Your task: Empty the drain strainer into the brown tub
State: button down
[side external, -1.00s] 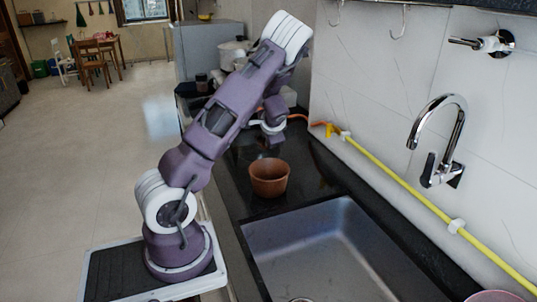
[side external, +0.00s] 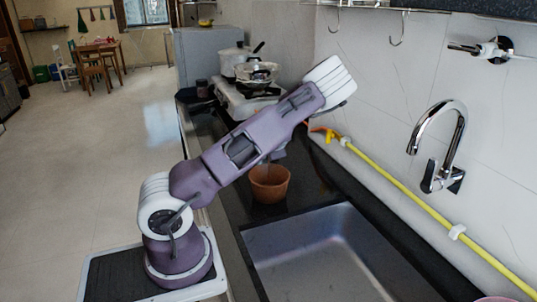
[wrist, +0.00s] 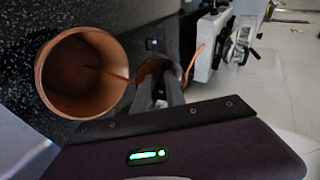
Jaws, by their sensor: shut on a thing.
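The brown tub (side external: 269,189) stands upright on the black counter beside the sink. In the wrist view its round open mouth (wrist: 80,75) is at the left, with a thin orange-brown streak across it. My gripper (wrist: 158,86) is just right of the tub in that view, shut on a small brown-rimmed round thing (wrist: 157,67). I take this for the drain strainer, but the fingers hide much of it and its contents do not show. In the side view my arm hides most of the gripper, above and behind the tub.
The metal sink (side external: 325,250) lies in front of the tub. A chrome faucet (side external: 440,145) and a yellow pipe (side external: 400,190) are along the right wall. A stove (side external: 245,100) with pots stands at the back. The counter around the tub is mostly clear.

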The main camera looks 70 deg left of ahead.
dwell(0.6)
jog(key=shift+d+y, duration=0.25)
jog(key=shift+y, duration=0.55)
jog(key=shift+s+d+f, duration=0.1)
jog(key=shift+f, duration=0.05)
jog(key=shift+d+t+y, duration=0.1)
jog(key=shift+t+y, duration=0.2)
jog(key=shift+y, duration=0.4)
jog(key=shift+d+y, duration=0.25)
jog(key=shift+y, duration=0.45)
jog(key=shift+s, duration=0.1)
